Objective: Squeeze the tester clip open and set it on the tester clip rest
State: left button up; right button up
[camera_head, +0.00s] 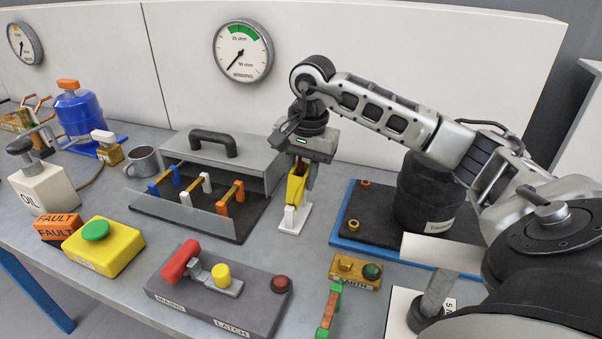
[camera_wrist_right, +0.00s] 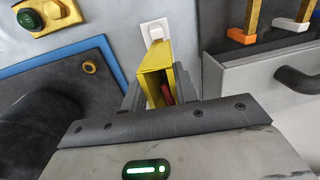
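The tester clip (camera_head: 296,186) is yellow, with a dark red part inside it. It hangs roughly upright below my right gripper (camera_head: 303,170), between its fingers. In the right wrist view the clip (camera_wrist_right: 153,72) sits between the two grey fingers of the right gripper (camera_wrist_right: 165,92), which are closed against its sides. The white tester clip rest (camera_head: 292,220) stands on the bench right under the clip; its upright also shows in the wrist view (camera_wrist_right: 154,29). The clip's lower end overlaps the rest's upright; I cannot tell whether they touch. My left gripper is not in view.
Left of the clip is a grey-handled case (camera_head: 235,152) with coloured clamps before it. Right is a blue-edged black mat (camera_head: 375,212) bearing a black compressor. In front lie a latch box (camera_head: 218,300) and a brass earth block (camera_head: 355,271). A white gauge wall is behind.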

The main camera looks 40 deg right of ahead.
jog(key=shift+f, duration=0.1)
jog(key=o, duration=0.6)
